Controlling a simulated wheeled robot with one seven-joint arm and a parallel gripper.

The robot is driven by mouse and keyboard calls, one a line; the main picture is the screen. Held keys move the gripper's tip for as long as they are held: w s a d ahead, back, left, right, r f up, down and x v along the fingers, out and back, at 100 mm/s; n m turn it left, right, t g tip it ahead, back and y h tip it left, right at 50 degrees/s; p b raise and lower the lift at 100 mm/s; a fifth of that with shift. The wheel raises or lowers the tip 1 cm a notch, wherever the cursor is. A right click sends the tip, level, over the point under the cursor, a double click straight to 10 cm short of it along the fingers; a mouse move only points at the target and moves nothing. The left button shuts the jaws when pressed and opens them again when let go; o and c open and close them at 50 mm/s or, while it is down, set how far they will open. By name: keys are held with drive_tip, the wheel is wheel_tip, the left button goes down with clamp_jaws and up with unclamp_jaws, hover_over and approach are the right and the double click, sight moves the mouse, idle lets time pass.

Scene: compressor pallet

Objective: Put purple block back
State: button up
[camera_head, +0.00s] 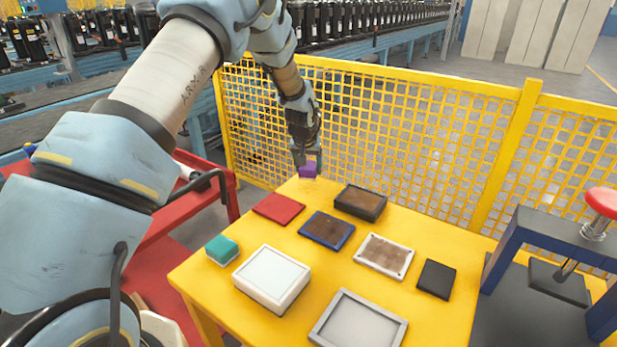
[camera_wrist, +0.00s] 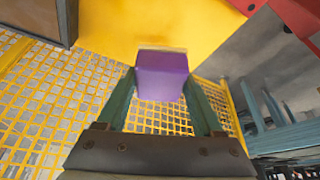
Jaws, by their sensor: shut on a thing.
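The purple block (camera_head: 308,171) is between the fingers of my gripper (camera_head: 306,160) at the far left end of the yellow table (camera_head: 215,285). In the wrist view the purple block (camera_wrist: 162,77) sits between the two greenish fingers of my gripper (camera_wrist: 163,100), which is shut on it. The block is over or close to the table's far corner, with the yellow fence behind it. I cannot tell whether its underside touches the table top.
On the table lie a red plate (camera_head: 279,208), a teal block (camera_head: 221,249), a white box (camera_head: 271,279), a dark tray (camera_head: 360,202), a blue tray (camera_head: 327,230), a white-rimmed tray (camera_head: 384,256), a black plate (camera_head: 436,279) and a grey tray (camera_head: 358,321). A yellow mesh fence (camera_head: 420,140) stands behind.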

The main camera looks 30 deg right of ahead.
sight(308, 176)
drive_tip(key=shift+f+p, duration=0.65)
drive_tip(key=shift+f, duration=1.5)
drive_tip(key=shift+f, duration=0.1)
drive_tip(key=o, duration=1.3)
drive_tip(key=shift+s+a+r, duration=0.1)
drive_tip(key=shift+r, duration=0.5)
drive_tip(key=b+v, duration=0.3)
drive_tip(key=v, duration=0.8)
